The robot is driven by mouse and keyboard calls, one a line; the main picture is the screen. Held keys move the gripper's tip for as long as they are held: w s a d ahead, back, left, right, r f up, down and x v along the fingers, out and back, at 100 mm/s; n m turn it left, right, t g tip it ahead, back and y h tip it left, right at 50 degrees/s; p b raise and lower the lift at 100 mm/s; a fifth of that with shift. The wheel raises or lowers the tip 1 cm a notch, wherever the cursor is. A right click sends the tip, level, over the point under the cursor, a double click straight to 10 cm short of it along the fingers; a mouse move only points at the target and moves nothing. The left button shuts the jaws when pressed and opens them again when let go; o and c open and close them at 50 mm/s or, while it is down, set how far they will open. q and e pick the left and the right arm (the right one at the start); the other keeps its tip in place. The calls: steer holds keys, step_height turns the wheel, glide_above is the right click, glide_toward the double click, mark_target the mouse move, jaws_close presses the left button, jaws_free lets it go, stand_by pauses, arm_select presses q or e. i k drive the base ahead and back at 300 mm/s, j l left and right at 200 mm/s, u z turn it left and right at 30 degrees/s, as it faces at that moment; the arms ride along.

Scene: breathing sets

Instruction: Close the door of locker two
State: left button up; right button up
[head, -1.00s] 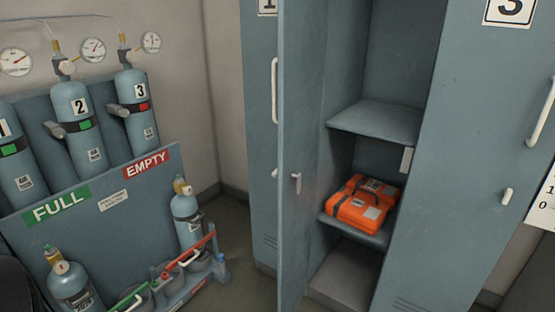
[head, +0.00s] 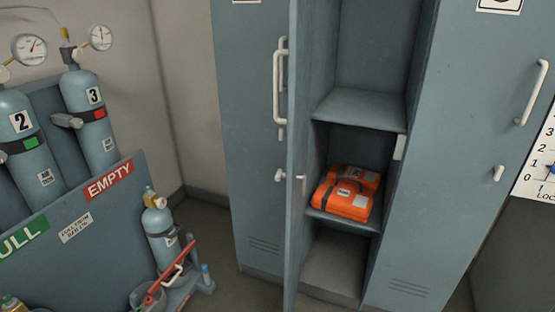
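Locker two is the open middle locker. Its door (head: 301,220) stands swung out toward me on the left side of the opening, seen nearly edge-on. A small latch (head: 300,177) shows on the door's inner side. White handles (head: 279,85) show just left of the door's edge; which belongs to this door and which to locker one is hard to tell. Inside, orange breathing set cases (head: 343,197) rest on the lower shelf, within the compartment. The upper shelf (head: 360,108) is bare. Neither of my grippers is in view.
Locker one (head: 245,150) stands shut at left, locker three (head: 470,130) shut at right with a white handle (head: 533,93). A cylinder rack (head: 110,215) stands at left, with a small cylinder and red-handled item (head: 172,258) low beside it. Floor shows between rack and lockers.

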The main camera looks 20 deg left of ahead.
mark_target(301, 13)
steer(key=j, duration=1.2)
steer(key=i, duration=0.25)
